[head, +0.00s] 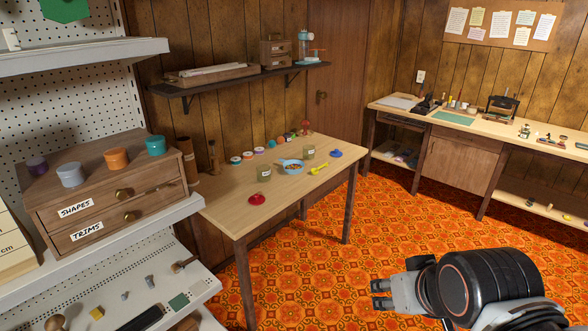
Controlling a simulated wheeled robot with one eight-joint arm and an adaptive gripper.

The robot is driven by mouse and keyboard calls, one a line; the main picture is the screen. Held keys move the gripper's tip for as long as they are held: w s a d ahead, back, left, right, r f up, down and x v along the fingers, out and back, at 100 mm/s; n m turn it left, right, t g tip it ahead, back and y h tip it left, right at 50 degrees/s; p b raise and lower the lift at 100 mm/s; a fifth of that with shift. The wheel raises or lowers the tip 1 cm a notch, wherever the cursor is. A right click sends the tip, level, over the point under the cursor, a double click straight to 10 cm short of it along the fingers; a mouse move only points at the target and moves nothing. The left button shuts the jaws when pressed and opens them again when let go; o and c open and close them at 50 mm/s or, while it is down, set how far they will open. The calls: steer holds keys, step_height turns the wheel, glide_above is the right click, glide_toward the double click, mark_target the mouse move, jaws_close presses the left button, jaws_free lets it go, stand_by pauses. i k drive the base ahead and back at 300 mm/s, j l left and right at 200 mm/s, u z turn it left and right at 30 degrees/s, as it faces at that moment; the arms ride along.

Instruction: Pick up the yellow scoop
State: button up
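The yellow scoop (319,170) lies on the light wooden table (222,211), toward its right side. A light blue bowl (291,167) with small contents is just left of it, and a blue lid-like item (336,153) lies beyond it to the right. My gripper (376,294) is at the lower right, over the orange patterned floor. It is well apart from the scoop and nearer to me than the table. Its two fingers point left with a gap between them, and nothing shows between them.
A shelf unit with a wooden drawer box (105,190) is at left. A workbench (455,130) is at right. Floor (400,230) between is clear.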

mark_target(320, 168)
steer(key=u, duration=0.45)
steer(key=i+l+u, duration=0.45)
steer(key=l, duration=0.2)
steer(key=i+l+u, duration=0.4)
steer(key=l, duration=0.4)
steer(key=i+l, duration=0.15)
steer(key=l, duration=0.2)
steer(key=i+l+u, duration=0.1)
steer(key=l, duration=0.3)
steer(key=i+l, duration=0.25)
steer(key=i+l+u, duration=0.1)
steer(key=l, duration=0.4)
steer(key=i+l, duration=0.15)
steer(key=l, duration=0.25)
steer(key=i+l, duration=0.15)
steer(key=l, duration=0.25)
steer(key=j, duration=0.1)
steer(key=i+z, duration=0.05)
